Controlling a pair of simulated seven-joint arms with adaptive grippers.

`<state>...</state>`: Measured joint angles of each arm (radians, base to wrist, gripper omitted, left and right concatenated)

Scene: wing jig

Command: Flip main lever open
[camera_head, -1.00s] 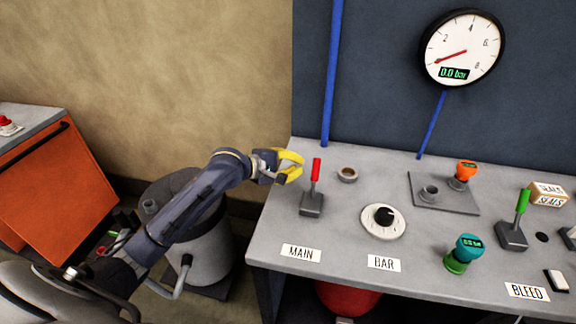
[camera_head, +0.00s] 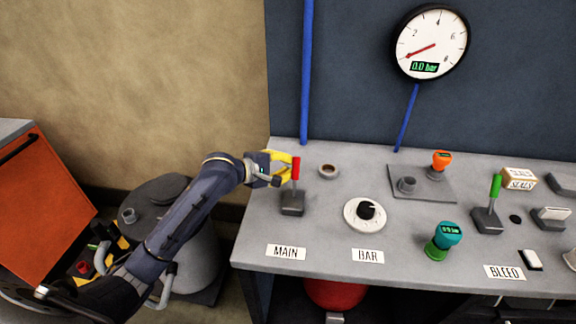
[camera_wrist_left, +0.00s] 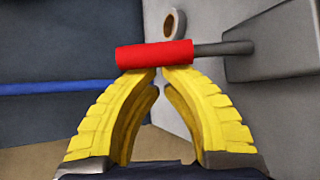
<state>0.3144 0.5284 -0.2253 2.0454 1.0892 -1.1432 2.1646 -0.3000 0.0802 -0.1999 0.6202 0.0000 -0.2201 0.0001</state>
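The main lever (camera_head: 295,169) has a red grip on a grey stem and base, behind the MAIN label (camera_head: 286,253). It stands nearly upright. My left gripper (camera_head: 289,168) has yellow fingers and is right at the left side of the red grip. In the left wrist view the red grip (camera_wrist_left: 154,54) lies across the fingertips (camera_wrist_left: 159,72), not between them. The fingertips are drawn together with only a thin gap. Whether they touch the grip is hard to tell. My right gripper is not in view.
A white BAR dial (camera_head: 364,214) is right of the lever, and a small ring (camera_head: 329,171) lies behind. A green BLEED lever (camera_head: 495,187), a teal-topped part (camera_head: 445,238) and an orange-topped part (camera_head: 441,161) stand further right. The gauge (camera_head: 430,42) reads 0.0 bar.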

